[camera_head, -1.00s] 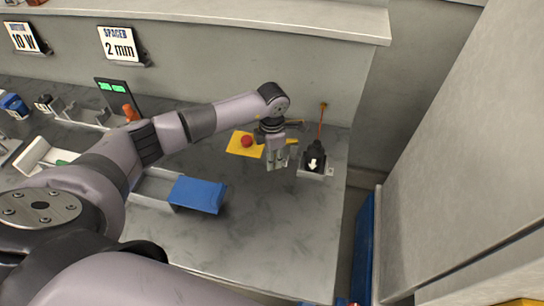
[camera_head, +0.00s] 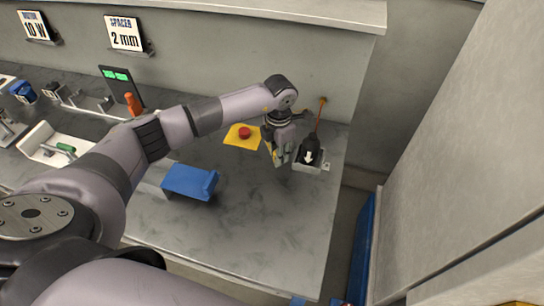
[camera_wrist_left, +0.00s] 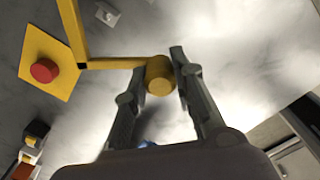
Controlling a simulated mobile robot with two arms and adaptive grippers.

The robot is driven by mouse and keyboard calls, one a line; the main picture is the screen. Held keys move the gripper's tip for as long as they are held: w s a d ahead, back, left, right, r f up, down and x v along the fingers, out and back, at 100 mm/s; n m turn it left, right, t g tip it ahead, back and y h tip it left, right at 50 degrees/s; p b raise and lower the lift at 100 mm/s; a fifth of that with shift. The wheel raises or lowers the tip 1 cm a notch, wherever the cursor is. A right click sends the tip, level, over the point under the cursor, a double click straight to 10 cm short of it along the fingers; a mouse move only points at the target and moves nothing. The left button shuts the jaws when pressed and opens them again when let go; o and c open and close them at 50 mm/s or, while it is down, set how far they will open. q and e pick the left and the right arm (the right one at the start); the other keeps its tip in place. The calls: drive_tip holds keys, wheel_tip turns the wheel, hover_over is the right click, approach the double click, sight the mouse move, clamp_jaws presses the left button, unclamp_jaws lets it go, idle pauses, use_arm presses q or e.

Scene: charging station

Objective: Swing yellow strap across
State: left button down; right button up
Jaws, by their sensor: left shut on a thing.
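The yellow strap (camera_wrist_left: 105,63) shows in the left wrist view as a thin bent bar with a round yellow knob (camera_wrist_left: 160,75) at its end. My left gripper (camera_wrist_left: 163,82) is shut on this knob, one finger on each side. In the head view the left gripper (camera_head: 279,156) points down just left of the black plug-like piece with a white arrow (camera_head: 310,149), which sits in a grey holder (camera_head: 322,165). Most of the strap is hidden there behind the gripper. My right gripper is not in view.
A red button (camera_head: 244,132) on a yellow plate (camera_head: 236,139) lies left of the gripper. A blue block (camera_head: 190,181) stands further left. The front of the grey table (camera_head: 260,235) is clear.

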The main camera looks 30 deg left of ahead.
use_arm(q)
drive_tip(key=w+d+n+b, duration=0.5)
drive_tip(key=d+n+b, duration=0.1)
drive_tip(key=d+n, duration=0.3)
drive_tip(key=shift+w+d+n, duration=0.3)
drive_tip(key=shift+w+n, duration=0.1)
drive_tip(key=shift+n, duration=0.3)
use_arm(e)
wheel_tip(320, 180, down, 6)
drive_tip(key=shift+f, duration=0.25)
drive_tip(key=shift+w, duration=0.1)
use_arm(q)
drive_tip(key=c, duration=1.3)
unclamp_jaws()
drive_tip(key=shift+w+d, duration=0.1)
drive_tip(key=shift+c, duration=0.2)
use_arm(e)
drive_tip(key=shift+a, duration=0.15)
